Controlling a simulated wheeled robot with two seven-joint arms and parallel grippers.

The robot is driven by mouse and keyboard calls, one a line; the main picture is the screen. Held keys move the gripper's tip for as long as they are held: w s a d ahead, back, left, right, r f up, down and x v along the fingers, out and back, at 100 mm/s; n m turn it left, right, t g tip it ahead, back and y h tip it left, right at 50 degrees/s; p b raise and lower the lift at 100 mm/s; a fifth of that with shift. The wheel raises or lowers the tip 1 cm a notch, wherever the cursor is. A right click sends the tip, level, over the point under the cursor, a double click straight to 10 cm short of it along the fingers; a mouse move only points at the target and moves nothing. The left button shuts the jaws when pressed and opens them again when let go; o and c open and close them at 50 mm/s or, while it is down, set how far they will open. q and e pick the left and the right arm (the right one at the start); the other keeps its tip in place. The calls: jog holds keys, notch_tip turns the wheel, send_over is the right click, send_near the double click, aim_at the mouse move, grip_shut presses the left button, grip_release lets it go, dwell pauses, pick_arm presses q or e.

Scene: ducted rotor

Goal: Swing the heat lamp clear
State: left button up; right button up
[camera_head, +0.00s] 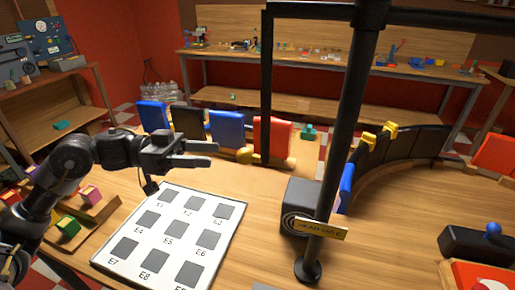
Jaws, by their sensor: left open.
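A tall black post (345,130) stands on a round foot on the wooden table, right of the middle. I take this stand to be the heat lamp; a lamp head is not clearly seen. My left gripper (212,155) is open and empty above the table, left of the hanging rod and apart from it. My right gripper is not in view.
A white board of dark squares (236,238) lies below my left gripper. Blocks on wooden trays (100,208) sit at left. Blue, black and red chair backs line the far edge.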

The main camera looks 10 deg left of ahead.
aim_at(250, 157)
pick_arm(q)
jog(key=d+p, duration=0.1)
jog(key=d, duration=0.2)
jog(key=d+p, duration=0.1)
jog(key=d, duration=0.2)
jog(key=w+d+p, duration=0.1)
jog(key=d, duration=0.2)
jog(key=shift+d+r+p, duration=0.2)
jog(key=shift+d+p, duration=0.1)
jog(key=shift+d, duration=0.1)
jog(key=shift+w+d+f, duration=0.1)
jog(key=shift+w+d, duration=0.1)
jog(key=shift+d, duration=0.4)
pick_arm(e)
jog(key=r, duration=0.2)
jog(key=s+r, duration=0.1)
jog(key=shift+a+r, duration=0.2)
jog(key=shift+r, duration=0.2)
pick_arm(q)
grip_shut()
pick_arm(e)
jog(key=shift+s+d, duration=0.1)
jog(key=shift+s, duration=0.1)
